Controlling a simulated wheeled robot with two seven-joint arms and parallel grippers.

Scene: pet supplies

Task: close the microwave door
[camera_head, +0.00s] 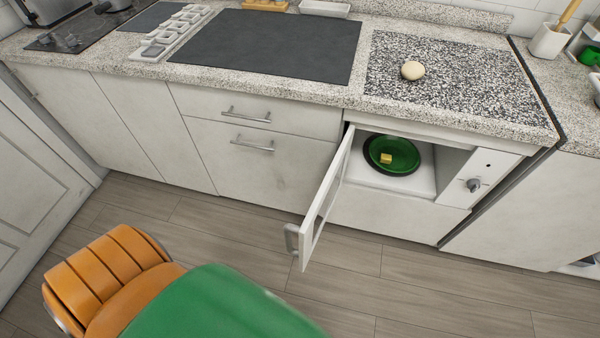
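The microwave (483,179) is built in under the right part of the counter. Its white-framed door (328,195) is hinged on the left and stands open, swung out into the room. A grey handle (292,239) is on the door's free edge. Inside the open cavity a green plate (391,156) lies on the white floor, with a small yellow block (386,158) on it. A knob (474,184) is on the panel right of the opening. Neither of my grippers is in view.
An orange chair (106,280) and a green surface (222,304) stand at the lower left, near the door. The wooden floor (430,295) at the lower right is clear. A pale round object (412,70) lies on the speckled counter (300,105) above the microwave.

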